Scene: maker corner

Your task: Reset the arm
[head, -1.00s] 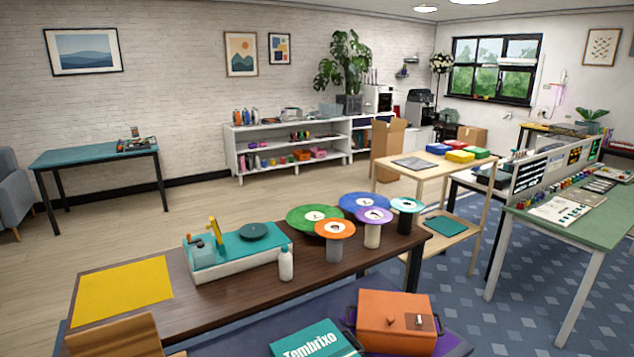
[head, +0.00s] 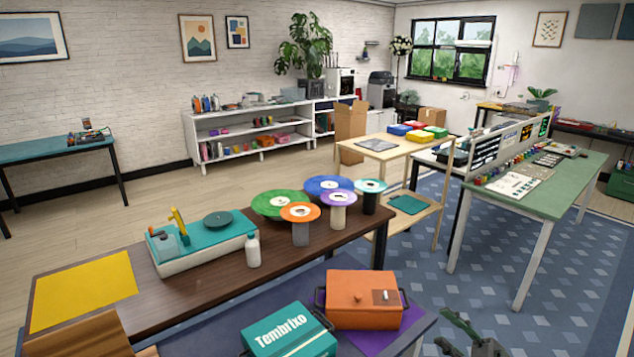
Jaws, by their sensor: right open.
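My right gripper (head: 446,329) shows at the bottom edge, right of centre, with its dark fingers apart and nothing seen between them. It is over the floor, right of the low purple-topped bench, and touches nothing that I can see. The rest of my right arm is cut off by the frame. My left gripper is not in view. On the dark wooden table (head: 115,309), a teal-topped white device (head: 203,250) carries a dark round disc (head: 218,219) and an upright yellow arm (head: 179,224).
Several coloured discs on stands, including an orange one (head: 300,212), and a white bottle (head: 253,250) stand on the table. A green workbench (head: 560,185) stands right; patterned floor (head: 585,280) is clear.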

